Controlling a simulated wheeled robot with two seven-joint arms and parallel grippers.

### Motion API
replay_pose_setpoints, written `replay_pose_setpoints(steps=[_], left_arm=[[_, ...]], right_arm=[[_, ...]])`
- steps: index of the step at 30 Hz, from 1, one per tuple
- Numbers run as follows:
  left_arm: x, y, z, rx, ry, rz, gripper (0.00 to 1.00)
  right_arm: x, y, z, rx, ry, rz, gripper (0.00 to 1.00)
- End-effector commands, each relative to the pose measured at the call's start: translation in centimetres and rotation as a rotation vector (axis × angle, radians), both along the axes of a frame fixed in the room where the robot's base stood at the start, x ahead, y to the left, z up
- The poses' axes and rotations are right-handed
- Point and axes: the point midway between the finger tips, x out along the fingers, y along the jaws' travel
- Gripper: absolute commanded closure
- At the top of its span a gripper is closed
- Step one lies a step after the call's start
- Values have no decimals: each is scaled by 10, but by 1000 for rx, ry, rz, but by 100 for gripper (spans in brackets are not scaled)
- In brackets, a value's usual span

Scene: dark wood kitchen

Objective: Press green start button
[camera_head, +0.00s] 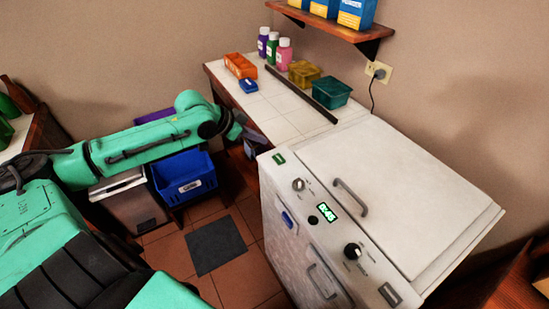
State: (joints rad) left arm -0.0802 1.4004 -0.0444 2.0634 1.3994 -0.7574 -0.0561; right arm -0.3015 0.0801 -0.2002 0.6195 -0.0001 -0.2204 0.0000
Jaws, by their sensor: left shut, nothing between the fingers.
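A white appliance (390,190) with a sloping control panel stands at the right. A small green button (279,159) sits at the panel's upper left corner. The panel also has a silver knob (298,185), a lit green display (326,213) and a dark knob (352,251). My left arm reaches in from the left, and its gripper (256,146) is just beyond the panel's upper left corner, close to the green button. The gripper is shut and empty; its fingertips are small and dark here, and I cannot tell whether they touch anything. My right gripper is out of view.
A white-tiled counter (262,112) behind the appliance holds bottles (273,48), an orange tray (240,66) and a green container (332,92). A blue crate (186,180) is below my arm. A shelf (325,28) hangs above. Open tiled floor lies left of the appliance.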

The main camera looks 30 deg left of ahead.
Motion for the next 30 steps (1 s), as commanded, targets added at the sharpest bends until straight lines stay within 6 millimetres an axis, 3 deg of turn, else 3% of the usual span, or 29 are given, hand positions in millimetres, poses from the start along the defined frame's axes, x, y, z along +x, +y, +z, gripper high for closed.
replay_pose_setpoints(steps=[5, 12, 19, 30], left_arm=[[16, -11, -13, -8, -5, -1, 100], [47, -30, -50, -7, 1, -2, 100], [45, -27, -86, -2, 1, -1, 100], [44, -27, -93, -1, 2, -1, 100]], right_arm=[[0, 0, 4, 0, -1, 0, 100], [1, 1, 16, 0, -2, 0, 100], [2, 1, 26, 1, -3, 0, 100], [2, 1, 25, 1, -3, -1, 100]])
